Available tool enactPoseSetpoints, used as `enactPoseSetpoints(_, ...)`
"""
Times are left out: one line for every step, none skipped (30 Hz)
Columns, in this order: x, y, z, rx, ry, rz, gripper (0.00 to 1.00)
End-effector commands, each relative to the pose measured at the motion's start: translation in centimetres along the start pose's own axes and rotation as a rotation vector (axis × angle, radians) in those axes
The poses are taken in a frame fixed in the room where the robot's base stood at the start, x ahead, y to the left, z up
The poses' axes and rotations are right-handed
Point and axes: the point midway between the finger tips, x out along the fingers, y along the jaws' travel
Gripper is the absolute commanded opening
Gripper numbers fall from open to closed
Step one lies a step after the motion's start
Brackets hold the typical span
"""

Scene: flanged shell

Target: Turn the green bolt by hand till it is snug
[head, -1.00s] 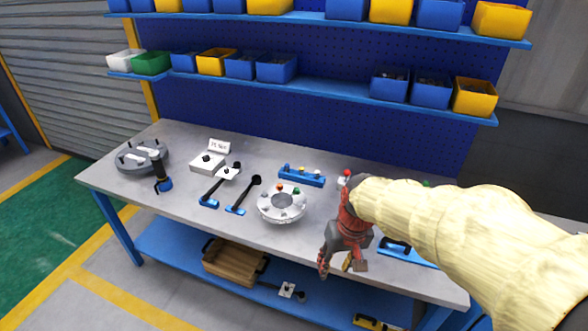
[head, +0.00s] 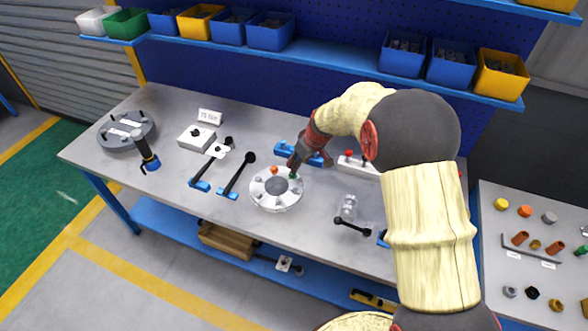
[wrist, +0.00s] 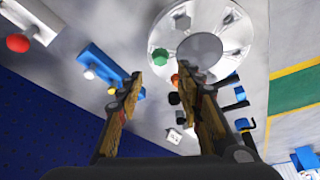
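The round light-grey flanged shell (head: 277,205) sits on the bench. The green bolt (head: 293,175) stands on its rim at the far right, and it also shows in the wrist view (wrist: 160,57). My gripper (head: 295,166) is just above the green bolt. In the wrist view my gripper (wrist: 158,74) is open, with the bolt head seen between and beyond its fingertips. I cannot tell how much gap is left. An orange bolt (head: 274,170) is on the same rim, partly hidden by a finger in the wrist view.
A blue rack (head: 316,157) lies right behind the shell. A white block with a red knob (head: 349,156) is to the right. Black-handled tools (head: 237,176) lie left of the shell.

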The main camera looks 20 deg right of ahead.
Motion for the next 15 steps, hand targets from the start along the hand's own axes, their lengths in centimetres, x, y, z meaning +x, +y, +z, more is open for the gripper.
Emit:
enactPoseSetpoints(0.7, -0.1, 0.2, -0.001, -0.004, -0.002, 0.36)
enactPoseSetpoints(1.0, -0.1, 0.2, -0.001, -0.004, -0.003, 0.36)
enactPoseSetpoints(1.6, -0.1, 0.3, -0.001, -0.005, -0.003, 0.36)
enactPoseSetpoints(2.1, -0.1, 0.3, 0.0, -0.006, -0.003, 0.36)
enactPoseSetpoints(2.6, -0.1, 0.3, 0.0, -0.006, -0.003, 0.36)
enactPoseSetpoints(3.2, -0.1, 0.3, -0.001, -0.005, -0.002, 0.36)
enactPoseSetpoints(3.7, -0.1, 0.3, -0.001, -0.005, -0.003, 0.36)
enactPoseSetpoints(4.2, -0.1, 0.3, -0.001, -0.006, -0.003, 0.36)
enactPoseSetpoints(4.8, -0.1, 0.3, 0.0, -0.005, -0.003, 0.36)
enactPoseSetpoints(5.2, -0.1, 0.2, 0.0, -0.004, -0.003, 0.36)
enactPoseSetpoints(5.5, -0.1, 0.2, 0.0, -0.004, -0.002, 0.36)
enactPoseSetpoints(6.0, -0.1, 0.2, 0.0, -0.004, -0.002, 0.36)
enactPoseSetpoints(6.3, -0.1, 0.2, 0.0, -0.004, -0.002, 0.36)
enactPoseSetpoints(6.6, -0.1, 0.2, 0.0, -0.004, -0.002, 0.36)
enactPoseSetpoints(6.9, -0.1, 0.2, 0.0, -0.004, -0.002, 0.36)
